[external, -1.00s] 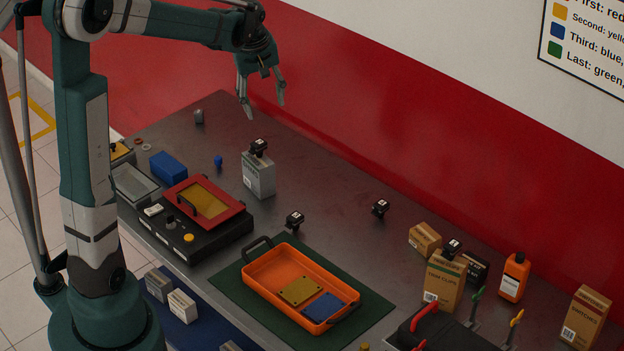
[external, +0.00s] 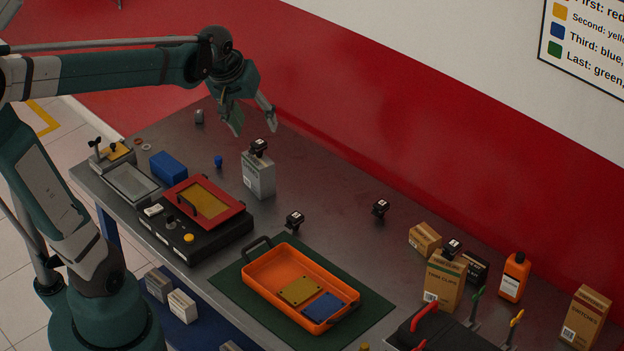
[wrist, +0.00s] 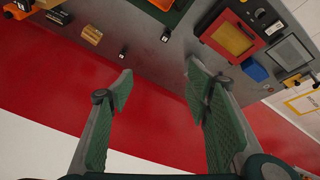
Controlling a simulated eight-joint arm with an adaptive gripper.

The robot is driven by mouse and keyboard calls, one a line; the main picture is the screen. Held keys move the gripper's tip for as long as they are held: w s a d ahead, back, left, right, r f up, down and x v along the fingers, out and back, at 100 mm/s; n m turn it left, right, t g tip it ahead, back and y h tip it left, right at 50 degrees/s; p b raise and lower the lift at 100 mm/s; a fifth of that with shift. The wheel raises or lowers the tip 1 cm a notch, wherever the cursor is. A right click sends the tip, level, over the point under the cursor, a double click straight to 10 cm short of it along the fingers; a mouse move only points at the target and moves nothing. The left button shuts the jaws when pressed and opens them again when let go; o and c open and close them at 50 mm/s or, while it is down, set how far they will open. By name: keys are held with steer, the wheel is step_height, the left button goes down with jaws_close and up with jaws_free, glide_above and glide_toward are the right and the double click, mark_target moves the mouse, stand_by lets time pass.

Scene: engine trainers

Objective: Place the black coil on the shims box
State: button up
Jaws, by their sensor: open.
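My gripper (external: 254,122) is open and empty, above the back of the table and just above a grey-white box (external: 258,177). A small black coil-like part (external: 259,147) with a white label sits on top of that box. Similar black parts stand on the table, one near the orange tray (external: 294,220) and one farther back (external: 381,208). Another (external: 452,247) is on or by the tall brown box (external: 444,282). I cannot read which box is the shims box. In the wrist view my open fingers (wrist: 160,82) show nothing between them but wall and table edge.
An orange tray (external: 258,290) lies on a green mat (external: 375,312). A black panel with a red frame (external: 172,198) stands to the left. An orange bottle (external: 514,277) and a brown box (external: 586,317) stand at right. The table between the grey-white box and the brown boxes is mostly clear.

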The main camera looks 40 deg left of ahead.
steer(key=s+d+f+m+t, duration=0.2)
steer(key=s+d+m, duration=0.4)
steer(key=s, duration=0.7)
steer(key=shift+s+d+f+h, duration=0.3)
steer(key=shift+s+d+f, duration=0.1)
steer(key=shift+d, duration=0.5)
